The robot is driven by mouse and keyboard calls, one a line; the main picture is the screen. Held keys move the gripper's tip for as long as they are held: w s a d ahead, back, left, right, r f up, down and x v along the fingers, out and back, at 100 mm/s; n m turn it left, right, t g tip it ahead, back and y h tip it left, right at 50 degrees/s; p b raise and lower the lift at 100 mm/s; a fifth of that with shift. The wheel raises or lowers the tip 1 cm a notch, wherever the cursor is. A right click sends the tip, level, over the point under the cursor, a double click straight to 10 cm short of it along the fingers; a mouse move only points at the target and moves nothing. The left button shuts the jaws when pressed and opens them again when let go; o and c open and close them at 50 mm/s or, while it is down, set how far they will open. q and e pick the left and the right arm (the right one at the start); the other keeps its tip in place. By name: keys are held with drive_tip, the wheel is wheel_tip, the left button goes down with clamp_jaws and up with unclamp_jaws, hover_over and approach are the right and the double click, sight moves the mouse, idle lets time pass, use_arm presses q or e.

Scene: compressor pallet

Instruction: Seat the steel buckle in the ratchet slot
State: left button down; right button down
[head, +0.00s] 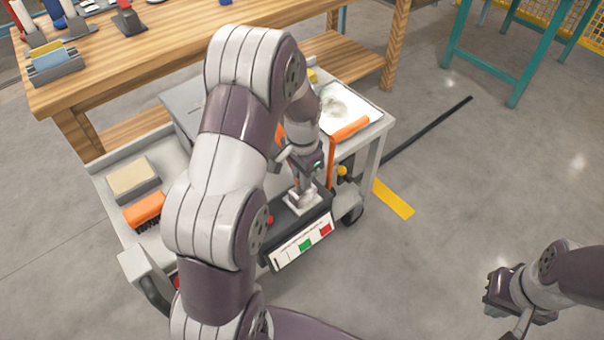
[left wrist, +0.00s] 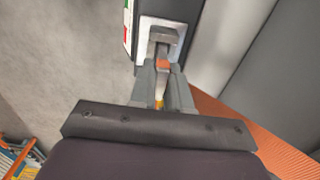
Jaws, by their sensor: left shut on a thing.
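My left gripper (head: 303,186) reaches down to a dark box (head: 301,217) on the cart. A pale metal plate (head: 304,200) lies on the box's top below it. In the left wrist view the gripper (left wrist: 163,76) is shut on a small steel piece with an orange part, which I take for the buckle (left wrist: 163,47). The buckle lies over the pale plate (left wrist: 181,31), which seems to frame the ratchet slot. I cannot tell how deep the buckle sits; the fingers hide part of it. My right gripper (head: 503,297) hangs over bare floor at the lower right.
The cart carries an orange brush (head: 146,210), a tan block (head: 133,179) and an orange upright bar (head: 332,162). An orange strap (left wrist: 258,139) runs beside the gripper. A wooden bench (head: 150,62) stands behind. The floor to the right is mostly clear.

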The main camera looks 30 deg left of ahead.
use_arm(q)
drive_tip(key=shift+s+f, duration=0.1)
drive_tip(key=shift+f, duration=0.25)
drive_tip(key=c, duration=1.2)
unclamp_jaws()
drive_tip(key=shift+c, duration=0.2)
drive_tip(key=shift+o, duration=0.7)
drive_tip(key=shift+f, duration=0.1)
wheel_tip(320, 180, up, 13)
drive_tip(key=p, duration=0.3)
drive_tip(key=s+d+f+n, duration=0.1)
drive_tip(key=s+d+n, duration=0.1)
drive_tip(key=s+d, duration=0.2)
drive_tip(key=s+d+f+n+t, duration=0.1)
drive_tip(key=s+d, duration=0.3)
drive_tip(key=s, duration=0.5)
drive_tip(key=shift+s+f+n, duration=0.15)
drive_tip(key=shift+f+n, duration=0.15)
drive_tip(key=shift+n, duration=0.4)
